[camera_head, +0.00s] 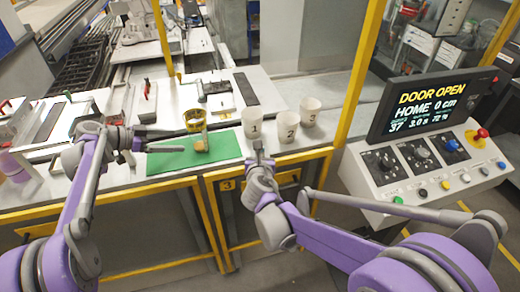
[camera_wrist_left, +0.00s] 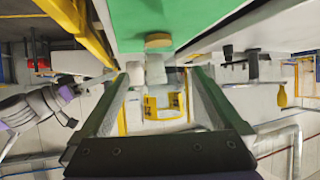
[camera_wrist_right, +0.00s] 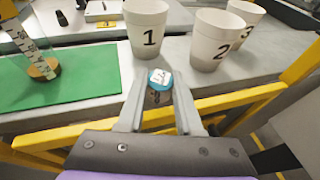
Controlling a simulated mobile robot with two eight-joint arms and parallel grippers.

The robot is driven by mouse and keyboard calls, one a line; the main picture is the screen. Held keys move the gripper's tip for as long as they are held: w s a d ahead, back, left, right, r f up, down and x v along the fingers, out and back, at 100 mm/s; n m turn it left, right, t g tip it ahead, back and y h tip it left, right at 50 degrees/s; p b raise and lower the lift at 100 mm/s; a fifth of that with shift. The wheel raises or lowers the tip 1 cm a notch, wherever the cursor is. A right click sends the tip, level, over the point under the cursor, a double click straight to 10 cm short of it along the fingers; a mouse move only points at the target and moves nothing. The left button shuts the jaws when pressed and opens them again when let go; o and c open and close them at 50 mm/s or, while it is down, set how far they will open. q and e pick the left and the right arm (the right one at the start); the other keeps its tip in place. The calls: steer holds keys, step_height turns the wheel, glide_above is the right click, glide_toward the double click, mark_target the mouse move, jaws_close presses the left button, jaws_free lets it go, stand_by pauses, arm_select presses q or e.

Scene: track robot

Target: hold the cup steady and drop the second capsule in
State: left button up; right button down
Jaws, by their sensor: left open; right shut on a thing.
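Three white cups stand on the worktop: cup 1 (camera_head: 254,122), cup 2 (camera_head: 286,127) and cup 3 (camera_head: 310,111). They are upright and apart from both grippers. My right gripper (camera_wrist_right: 158,88) is shut on a small capsule (camera_wrist_right: 159,79) with a blue, marked top. It holds it at the worktop's front edge, in front of cup 1 in the right wrist view. My left gripper (camera_head: 145,144) is open, low at the left of the green mat (camera_head: 168,160). A clear marked tube (camera_wrist_right: 30,45) with a round cork-coloured base (camera_wrist_right: 43,70) is on the mat.
The panel screen (camera_head: 432,103) at the right reads "DOOR OPEN". Below it is a console (camera_head: 430,165) with knobs and buttons. Yellow framing (camera_head: 205,225) runs below the worktop front. The mat's front part is bare.

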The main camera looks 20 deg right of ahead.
mark_target(192, 141)
arm_select(q)
steer(key=b+x, duration=0.1)
steer(key=x, duration=0.7)
steer(key=shift+s+r, duration=0.1)
steer(key=shift+s, duration=0.05)
arm_select(e)
steer(key=shift+s+f, duration=0.2)
steer(key=shift+f, duration=0.3)
steer(key=shift+s+f, duration=0.2)
steer(key=shift+f, duration=0.25)
arm_select(q)
steer(key=shift+x, duration=0.8)
arm_select(e)
steer(key=shift+w, duration=0.1)
